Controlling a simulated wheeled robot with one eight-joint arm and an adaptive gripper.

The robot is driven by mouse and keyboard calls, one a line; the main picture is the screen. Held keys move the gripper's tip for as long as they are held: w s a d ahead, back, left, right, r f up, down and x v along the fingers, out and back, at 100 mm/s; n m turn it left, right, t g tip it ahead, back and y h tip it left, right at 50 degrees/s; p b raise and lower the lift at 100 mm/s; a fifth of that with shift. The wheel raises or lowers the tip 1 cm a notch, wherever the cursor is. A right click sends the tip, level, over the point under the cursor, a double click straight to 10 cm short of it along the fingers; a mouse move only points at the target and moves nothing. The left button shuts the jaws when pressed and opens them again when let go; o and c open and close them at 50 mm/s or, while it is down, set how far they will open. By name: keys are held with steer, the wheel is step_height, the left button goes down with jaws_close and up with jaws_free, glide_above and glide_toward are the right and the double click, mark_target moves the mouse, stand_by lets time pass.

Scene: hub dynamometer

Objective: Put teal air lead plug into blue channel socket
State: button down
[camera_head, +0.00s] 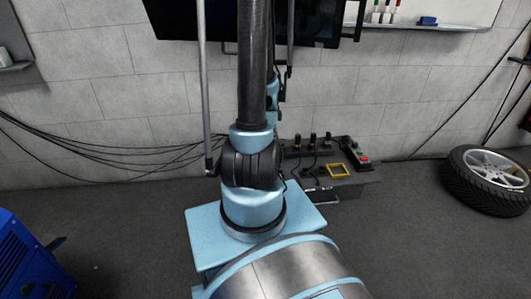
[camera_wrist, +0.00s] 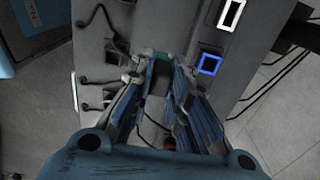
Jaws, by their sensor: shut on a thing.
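In the wrist view my gripper (camera_wrist: 164,60) is over the grey box, its two fingers close together at the tips. A small teal piece, the teal air lead plug (camera_wrist: 162,56), shows between the fingertips; most of it is hidden by the fingers. The blue channel socket (camera_wrist: 209,65) is a blue square frame around a dark opening, to the right of the fingertips and apart from them. In the head view my arm hides my gripper, the plug and the blue socket.
A white-framed socket (camera_wrist: 231,14) lies above the blue one in the wrist view. Dark leads (camera_wrist: 112,35) run along the box's left side. In the head view the grey box (camera_head: 345,187) carries a yellow-framed socket (camera_head: 338,170). A tyre (camera_head: 487,178) lies at the right.

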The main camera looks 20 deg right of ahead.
steer(key=shift+w, duration=0.1)
steer(key=w+d, duration=0.2)
steer(key=w, duration=0.5)
steer(key=shift+w, duration=0.25)
stand_by(0.9)
steer(key=shift+f, duration=0.1)
steer(key=shift+f, duration=0.35)
steer(key=shift+f, duration=1.45)
stand_by(0.5)
steer(key=c, duration=1.5)
jaws_free()
steer(key=shift+o, duration=0.2)
steer(key=shift+r, duration=0.15)
